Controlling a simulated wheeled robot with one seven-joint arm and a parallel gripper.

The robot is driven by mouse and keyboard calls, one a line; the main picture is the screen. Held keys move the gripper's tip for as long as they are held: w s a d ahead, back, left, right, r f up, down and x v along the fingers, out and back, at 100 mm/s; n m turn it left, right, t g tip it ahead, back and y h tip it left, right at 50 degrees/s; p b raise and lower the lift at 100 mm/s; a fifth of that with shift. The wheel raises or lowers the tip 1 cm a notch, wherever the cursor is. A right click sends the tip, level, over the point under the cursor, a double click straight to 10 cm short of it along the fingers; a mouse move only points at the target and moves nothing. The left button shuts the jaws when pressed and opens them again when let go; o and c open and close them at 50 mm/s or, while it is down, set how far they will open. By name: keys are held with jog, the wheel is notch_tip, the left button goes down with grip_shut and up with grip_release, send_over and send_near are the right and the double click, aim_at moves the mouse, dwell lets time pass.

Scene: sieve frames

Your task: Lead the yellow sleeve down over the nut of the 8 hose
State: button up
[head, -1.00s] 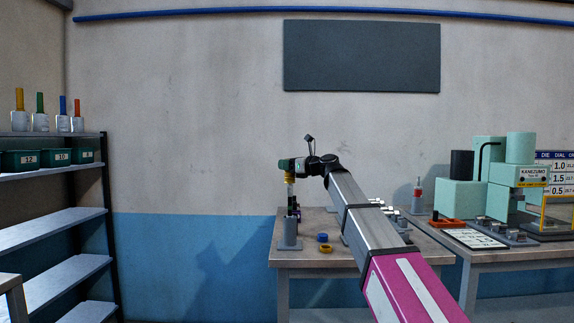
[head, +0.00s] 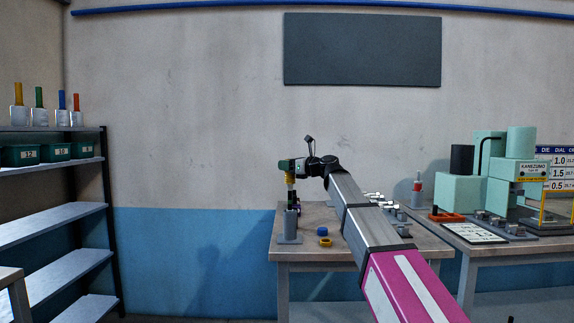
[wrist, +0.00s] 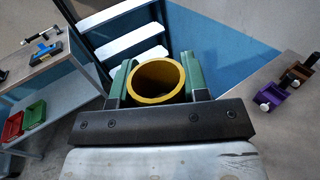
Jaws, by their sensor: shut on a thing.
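My gripper (head: 289,166) has green fingers and is shut on the yellow sleeve (head: 289,178), above the left end of the bench. In the wrist view the sleeve (wrist: 136,94) is an open yellow ring between the two green fingers (wrist: 160,85). Its inside looks dark, and I cannot make out a nut there. In the head view a thin pale and dark piece (head: 291,195), perhaps the hose end, stands below the sleeve, over a grey upright holder (head: 289,226). The picture is too small to tell whether the sleeve touches it or surrounds it.
A blue ring (head: 322,231) and a yellow ring (head: 326,243) lie on the bench (head: 335,252) right of the holder. Purple (wrist: 271,97) and brown (wrist: 300,73) clamps show at right in the wrist view. A green press (head: 462,192) stands farther right.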

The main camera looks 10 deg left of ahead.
jog(key=shift+f, duration=0.55)
dwell(0.4)
jog(key=o, duration=1)
jog(key=v, duration=1.1)
